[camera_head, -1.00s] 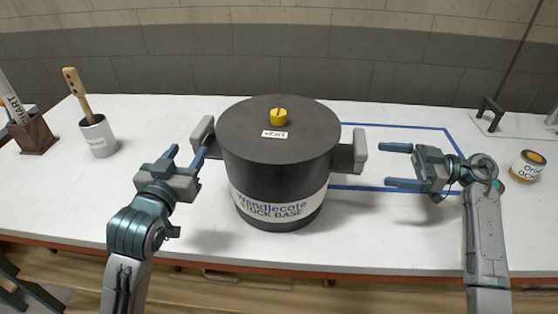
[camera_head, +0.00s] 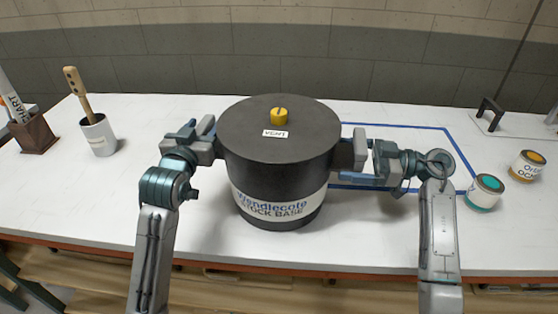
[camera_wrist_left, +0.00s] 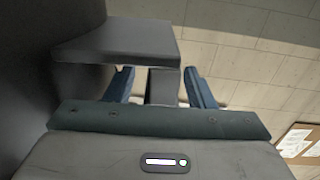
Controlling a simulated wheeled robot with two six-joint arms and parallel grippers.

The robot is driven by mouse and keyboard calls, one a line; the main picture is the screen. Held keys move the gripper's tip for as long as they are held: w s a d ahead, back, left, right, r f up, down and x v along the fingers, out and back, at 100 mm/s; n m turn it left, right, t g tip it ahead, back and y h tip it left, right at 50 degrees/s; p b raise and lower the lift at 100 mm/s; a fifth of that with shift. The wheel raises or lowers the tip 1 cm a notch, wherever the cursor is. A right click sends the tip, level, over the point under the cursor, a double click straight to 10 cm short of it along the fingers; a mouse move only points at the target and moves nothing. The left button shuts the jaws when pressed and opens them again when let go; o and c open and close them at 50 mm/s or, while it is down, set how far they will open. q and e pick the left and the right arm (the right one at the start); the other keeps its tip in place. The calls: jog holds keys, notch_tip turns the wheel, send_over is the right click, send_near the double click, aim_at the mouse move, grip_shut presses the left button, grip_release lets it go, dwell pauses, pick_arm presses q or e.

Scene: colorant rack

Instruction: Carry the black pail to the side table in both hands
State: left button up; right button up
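The black pail (camera_head: 275,165) stands upright on the white table, with a yellow knob (camera_head: 279,115) on its lid and a "Wendlecote Stock Base" label. Each side has a grey handle. My left gripper (camera_head: 205,140) is at the left handle (camera_head: 207,127). In the left wrist view its open fingers (camera_wrist_left: 160,88) stand on either side of the handle's stem (camera_wrist_left: 163,87), with gaps showing. My right gripper (camera_head: 358,165) is at the right handle (camera_head: 360,148), its lower finger below the handle; the other finger is mostly hidden, but it looks open.
A blue taped outline (camera_head: 400,126) lies behind and right of the pail. Two small cans, teal-topped (camera_head: 484,192) and orange-topped (camera_head: 527,165), stand at right. No side table is identifiable.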

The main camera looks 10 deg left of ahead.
pick_arm(q)
grip_shut()
pick_arm(e)
jog(key=c, duration=1.7)
pick_arm(q)
jog(key=shift+r, duration=0.1)
pick_arm(e)
jog(key=shift+r, duration=0.1)
